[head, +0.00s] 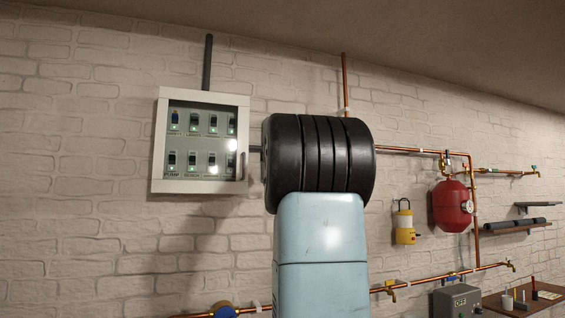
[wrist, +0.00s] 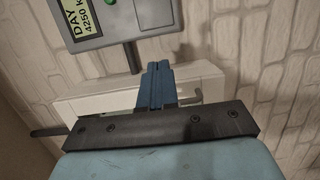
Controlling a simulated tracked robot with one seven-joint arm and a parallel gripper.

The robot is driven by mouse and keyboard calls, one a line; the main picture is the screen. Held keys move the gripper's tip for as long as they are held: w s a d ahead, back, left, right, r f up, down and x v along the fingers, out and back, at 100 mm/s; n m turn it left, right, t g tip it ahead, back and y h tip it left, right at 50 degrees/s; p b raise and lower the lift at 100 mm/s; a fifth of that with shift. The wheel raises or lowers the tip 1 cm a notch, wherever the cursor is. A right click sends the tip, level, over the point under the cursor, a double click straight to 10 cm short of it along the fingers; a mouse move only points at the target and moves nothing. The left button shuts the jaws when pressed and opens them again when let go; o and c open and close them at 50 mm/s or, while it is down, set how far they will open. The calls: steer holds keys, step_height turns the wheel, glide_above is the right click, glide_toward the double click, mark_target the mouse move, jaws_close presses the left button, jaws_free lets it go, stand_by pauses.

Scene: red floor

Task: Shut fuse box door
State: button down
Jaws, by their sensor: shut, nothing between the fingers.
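The fuse box (head: 156,140) is a white-framed box on the brick wall, left of my arm in the head view. Its glazed door shows several switches with green lights, and a dark handle (head: 243,166) sits at its right edge. The door looks closed or nearly so; I cannot tell if a small gap is left. In the wrist view, the white box (wrist: 95,96) lies behind my gripper (wrist: 156,68), with the handle (wrist: 191,98) beside the fingers. My blue fingers are shut and empty; contact with the door is unclear. My arm hides the gripper in the head view.
A grey meter (wrist: 95,20) with a display is close beyond my fingertips in the wrist view. Right of my arm are copper pipes (head: 400,150), a red tank (head: 452,206), a yellow lantern (head: 405,232) and a shelf (head: 525,300). Wall left of the box is clear.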

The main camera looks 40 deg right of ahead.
steer(key=shift+s+d, duration=0.55)
steer(key=shift+s, duration=0.25)
steer(key=shift+s+d, duration=0.5)
steer(key=shift+s, duration=0.25)
steer(key=w+a+f+y, duration=0.1)
steer(key=a+f+y, duration=0.1)
steer(key=a+f, duration=0.35)
steer(key=w+a+f+y, duration=0.1)
steer(key=a+f, duration=0.1)
steer(key=a, duration=0.7)
steer(key=s+a+f+m+g+y, duration=0.25)
steer(key=a+f, duration=0.25)
steer(key=a, duration=0.3)
steer(key=s+a+f+m+g+y, duration=0.1)
steer(key=s+a+f, duration=0.35)
steer(key=a, duration=0.35)
steer(key=s+a+f+m+g+y, duration=0.1)
steer(key=s+a+f, duration=0.5)
steer(key=s+f, duration=0.6)
steer(key=s+a+f+m+g+y, duration=0.2)
steer(key=s+a+f+m+g, duration=0.2)
steer(key=s+f, duration=0.8)
steer(key=shift+s+a+f+m+g, duration=0.25)
steer(key=shift+s+a+m+g, duration=0.1)
steer(key=shift+s+a+m, duration=0.7)
steer(key=shift+d+y, duration=0.15)
steer(key=shift+y, duration=0.1)
